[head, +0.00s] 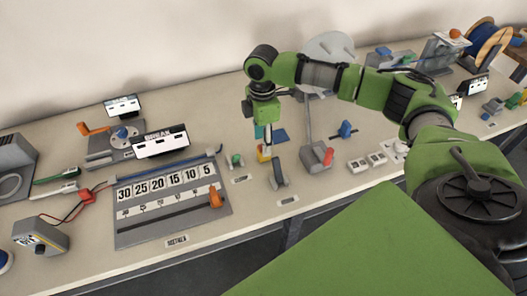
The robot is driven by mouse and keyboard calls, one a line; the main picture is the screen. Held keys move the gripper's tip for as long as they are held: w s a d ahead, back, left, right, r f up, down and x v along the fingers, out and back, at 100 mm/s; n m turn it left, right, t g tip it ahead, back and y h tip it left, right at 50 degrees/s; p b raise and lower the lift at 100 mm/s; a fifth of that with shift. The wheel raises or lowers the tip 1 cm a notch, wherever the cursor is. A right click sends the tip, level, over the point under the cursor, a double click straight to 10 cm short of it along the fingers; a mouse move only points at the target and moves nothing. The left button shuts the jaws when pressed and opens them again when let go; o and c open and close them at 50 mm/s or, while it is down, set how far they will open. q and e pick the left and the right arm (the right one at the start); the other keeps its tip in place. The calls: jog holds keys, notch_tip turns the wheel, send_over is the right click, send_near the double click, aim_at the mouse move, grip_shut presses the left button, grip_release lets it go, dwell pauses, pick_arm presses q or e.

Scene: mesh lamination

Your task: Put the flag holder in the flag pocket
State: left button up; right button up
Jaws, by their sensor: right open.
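My right gripper (266,134) points down over the middle of the bench, its arm reaching in from the right. Its fingers are open. A small yellow and red piece (263,154) shows right at or below the fingertips; I cannot tell whether they touch it. A dark blue-grey upright piece (278,173) stands just in front, and a blue flat piece (280,135) lies behind the fingers. I cannot tell for sure which of these small things is the flag holder or the flag pocket. My left gripper is out of view.
A grey number board (130,232) with an orange slider (215,197) lies left of the gripper. A grey lever stand with a red part (317,157) stands to the right. White switches (357,164) are farther right. The bench's front edge (290,220) is clear.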

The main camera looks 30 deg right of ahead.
jog(key=shift+d+f+p, duration=0.15)
jog(key=shift+f+p, duration=0.05)
jog(key=shift+f, duration=0.8)
jog(key=shift+d+f+p, duration=0.1)
jog(key=shift+f+p, duration=0.05)
jog(key=shift+f, duration=0.8)
grip_shut()
jog(key=shift+r, duration=0.15)
